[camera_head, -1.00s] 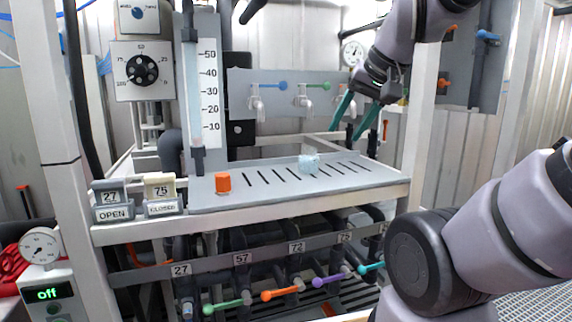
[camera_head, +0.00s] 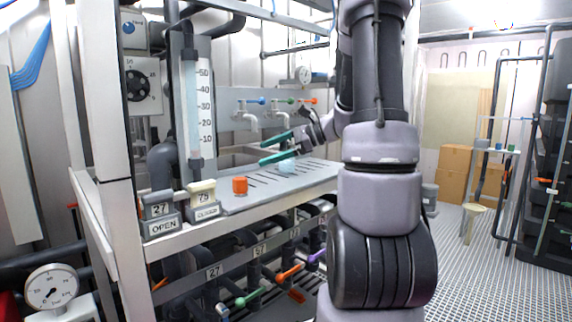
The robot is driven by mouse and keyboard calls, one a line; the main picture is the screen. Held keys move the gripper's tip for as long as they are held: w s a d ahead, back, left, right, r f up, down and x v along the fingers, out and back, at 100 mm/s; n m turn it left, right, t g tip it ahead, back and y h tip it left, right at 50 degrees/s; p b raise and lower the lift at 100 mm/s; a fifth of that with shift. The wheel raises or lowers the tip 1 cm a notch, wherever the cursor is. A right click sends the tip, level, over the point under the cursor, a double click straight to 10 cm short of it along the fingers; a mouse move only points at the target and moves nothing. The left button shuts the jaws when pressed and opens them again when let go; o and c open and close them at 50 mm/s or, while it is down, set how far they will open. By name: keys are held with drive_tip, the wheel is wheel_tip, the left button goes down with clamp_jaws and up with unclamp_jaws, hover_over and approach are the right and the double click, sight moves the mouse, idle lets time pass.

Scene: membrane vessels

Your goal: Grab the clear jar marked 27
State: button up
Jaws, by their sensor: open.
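A small clear, pale blue jar (camera_head: 288,166) stands on the slotted grey shelf (camera_head: 322,173) of the rig. No number can be read on it at this size. My gripper (camera_head: 266,150) comes in from the right with its two teal fingers spread and pointing left. In the picture the lower finger overlaps the jar's upper part. I cannot tell whether it touches the jar or is only in front of or behind it. Nothing shows held between the fingers.
An orange cup (camera_head: 240,185) stands left of the jar. Valves and pipes lie below.

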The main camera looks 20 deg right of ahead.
sight(294, 160)
drive_tip(key=w+d+f+m+t, duration=0.1)
drive_tip(key=d+m, duration=0.1)
drive_tip(key=d, duration=0.1)
drive_tip(key=w+d+f+m+t, duration=0.1)
drive_tip(key=w+d, duration=0.1)
drive_tip(key=d, duration=0.1)
drive_tip(key=w+d+f+m+t, duration=0.1)
drive_tip(key=w+d+m+t, duration=0.1)
drive_tip(key=d, duration=0.1)
drive_tip(key=shift+w+f+m, duration=0.2)
drive_tip(key=shift+m, duration=0.1)
drive_tip(key=d+f+m+t+h, duration=0.1)
drive_tip(key=d, duration=0.1)
drive_tip(key=w+d+f+m+t, duration=0.1)
drive_tip(key=d+m, duration=0.1)
drive_tip(key=d, duration=0.1)
drive_tip(key=w+d+f+m+t+h, duration=0.1)
drive_tip(key=d+t, duration=0.1)
drive_tip(key=d, duration=0.1)
drive_tip(key=shift+w+d+f+m+h, duration=0.15)
drive_tip(key=shift+w+d+m+h, duration=0.05)
drive_tip(key=shift+d+m+h, duration=0.1)
drive_tip(key=w, duration=0.2)
drive_tip(key=w+a, duration=0.1)
drive_tip(key=w, duration=0.1)
drive_tip(key=shift+f, duration=0.25)
drive_tip(key=x, duration=0.6)
drive_tip(key=shift+w+a+f, duration=0.15)
drive_tip(key=shift+a, duration=0.15)
drive_tip(key=c, duration=1.6)
